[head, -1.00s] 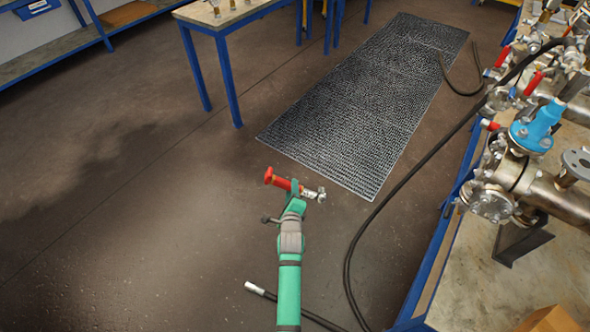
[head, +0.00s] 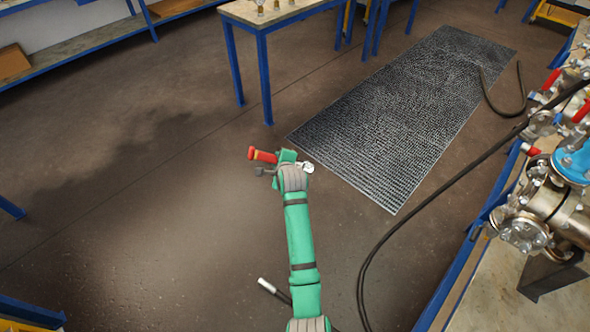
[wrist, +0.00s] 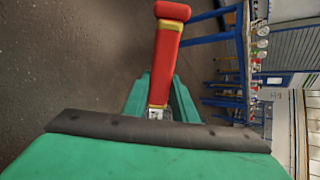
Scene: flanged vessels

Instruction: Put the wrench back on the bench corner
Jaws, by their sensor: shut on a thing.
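The wrench has a red handle with a yellow band and a metal head. In the head view the wrench (head: 262,155) lies across my gripper (head: 287,160), with the handle out to the left and the metal head to the right. My gripper is shut on it and holds it in the air above the brown floor. In the wrist view the red handle (wrist: 165,60) points up from the green gripper (wrist: 160,98); the metal part is mostly hidden behind the dark edge of my wrist. Which bench corner is meant I cannot tell.
A bench with flanged pipework (head: 540,220) runs along the right side. A blue-legged table (head: 262,22) stands at the back. A black grating mat (head: 400,120) and a black hose (head: 385,243) lie on the floor. The floor at left is largely clear.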

